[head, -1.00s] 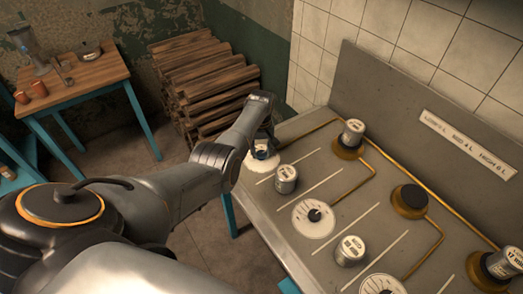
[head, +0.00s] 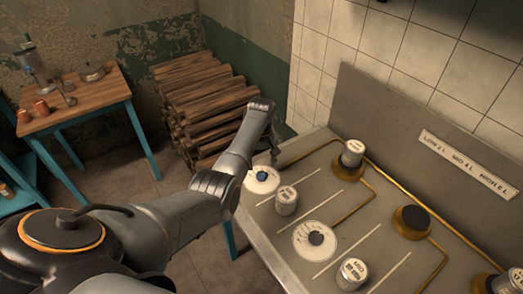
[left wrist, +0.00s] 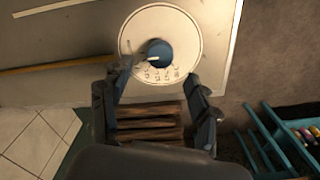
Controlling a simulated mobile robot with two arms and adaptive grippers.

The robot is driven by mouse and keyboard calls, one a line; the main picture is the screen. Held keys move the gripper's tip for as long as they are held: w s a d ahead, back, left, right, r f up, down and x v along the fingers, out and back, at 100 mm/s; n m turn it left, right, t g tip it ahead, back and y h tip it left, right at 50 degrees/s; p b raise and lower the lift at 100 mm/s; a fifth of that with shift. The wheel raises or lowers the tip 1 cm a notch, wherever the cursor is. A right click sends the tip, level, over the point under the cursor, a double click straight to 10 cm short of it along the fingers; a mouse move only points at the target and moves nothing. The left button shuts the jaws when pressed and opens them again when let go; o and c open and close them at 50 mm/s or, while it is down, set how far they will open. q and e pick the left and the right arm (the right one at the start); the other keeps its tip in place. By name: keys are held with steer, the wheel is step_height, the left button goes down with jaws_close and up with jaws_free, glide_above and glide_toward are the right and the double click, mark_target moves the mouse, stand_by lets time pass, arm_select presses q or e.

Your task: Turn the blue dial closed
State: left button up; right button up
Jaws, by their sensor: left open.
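The blue dial (head: 262,175) sits on a round white plate with printed marks, at the near left end of the grey metal panel. In the left wrist view the dial (left wrist: 158,52) shows whole, with a pale pointer toward the lower left of its plate. My left gripper (head: 274,150) is at the end of the arm, just behind and above the dial in the head view. In the left wrist view its two fingers (left wrist: 157,75) are spread apart with nothing between them, below the dial in the picture. My right gripper is not in view.
Labelled metal canisters, one (head: 286,200) near the blue dial, and a black-knobbed dial (head: 314,238) stand on the panel. A brass pipe (head: 375,200) runs along it. Stacked logs (head: 205,95) lie behind the arm. A wooden table (head: 85,97) stands at the left.

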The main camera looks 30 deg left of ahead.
mark_target(261, 174)
arm_select(q)
step_height(261, 174, up, 7)
steer(key=shift+f, duration=0.15)
stand_by(0.5)
